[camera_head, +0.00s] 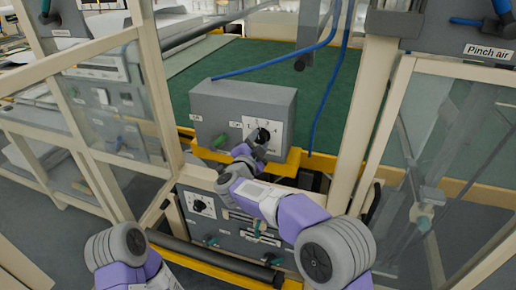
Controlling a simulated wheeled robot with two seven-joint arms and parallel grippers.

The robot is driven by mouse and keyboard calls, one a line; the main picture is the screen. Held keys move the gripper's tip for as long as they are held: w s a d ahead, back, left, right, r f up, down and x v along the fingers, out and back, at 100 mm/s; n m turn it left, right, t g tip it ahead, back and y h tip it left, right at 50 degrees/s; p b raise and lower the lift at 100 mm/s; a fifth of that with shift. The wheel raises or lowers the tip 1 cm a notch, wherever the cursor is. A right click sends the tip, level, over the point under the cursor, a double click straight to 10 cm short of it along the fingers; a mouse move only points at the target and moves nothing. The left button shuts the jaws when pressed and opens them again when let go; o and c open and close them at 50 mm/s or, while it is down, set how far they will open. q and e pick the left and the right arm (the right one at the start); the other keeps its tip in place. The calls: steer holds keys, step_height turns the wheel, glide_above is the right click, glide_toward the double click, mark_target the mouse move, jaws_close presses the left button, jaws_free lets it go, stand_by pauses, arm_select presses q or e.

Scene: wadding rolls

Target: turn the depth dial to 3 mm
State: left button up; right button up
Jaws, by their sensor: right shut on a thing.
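The dial is a black knob (263,135) on a white plate (248,123) with small marks around it, on the front of a grey box (225,102). The digits and the knob's setting are too small to read surely. My right gripper (259,142) is at the knob and shut on it, and covers part of the knob and the plate's lower edge. My left arm shows only as links at the lower left; its gripper is out of view.
A lower grey panel (230,236) carries another black dial (200,206) and teal handles. A green handle (221,141) is left of the gripper. Blue hoses (322,90) hang at the right. Cream posts and clear doors (440,150) flank the opening. A green bed (260,55) lies behind.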

steer(key=m+b, duration=0.2)
steer(key=m, duration=0.1)
steer(key=shift+f, duration=0.15)
steer(key=shift+m+b, duration=0.85)
steer(key=shift+m, duration=0.45)
steer(key=o, duration=1)
steer(key=shift+o, duration=0.2)
steer(key=v, duration=0.7)
steer(key=shift+s, duration=0.25)
steer(key=shift+a, duration=0.1)
